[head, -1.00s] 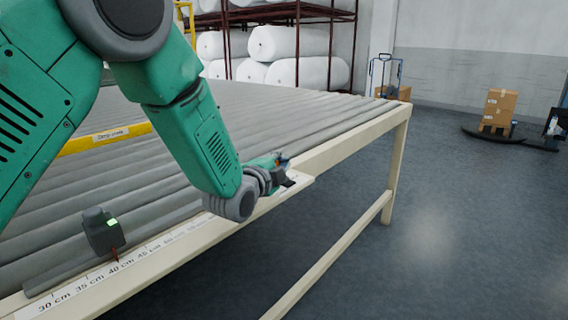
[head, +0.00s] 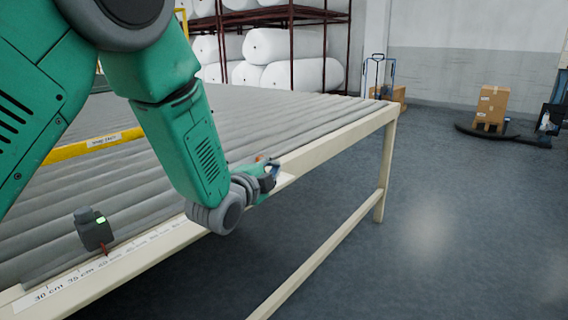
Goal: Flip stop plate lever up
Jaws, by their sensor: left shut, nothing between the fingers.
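My left arm comes in from the left, and my left gripper (head: 270,173) is at the near rail of the roller table, by the far end of the ruler strip. Its fingers are shut and empty. The gripper and wrist cover part of the rail there. A small orange and blue detail shows at the fingers, too small to make out. I cannot pick out the stop plate lever for sure; it may be hidden behind the gripper. My right gripper is not in view.
The roller table (head: 290,115) has a cream frame and leg. A yellow bar with a label (head: 95,142) crosses it. White rolls (head: 292,75) lie on a rack behind. The floor right of the table is clear.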

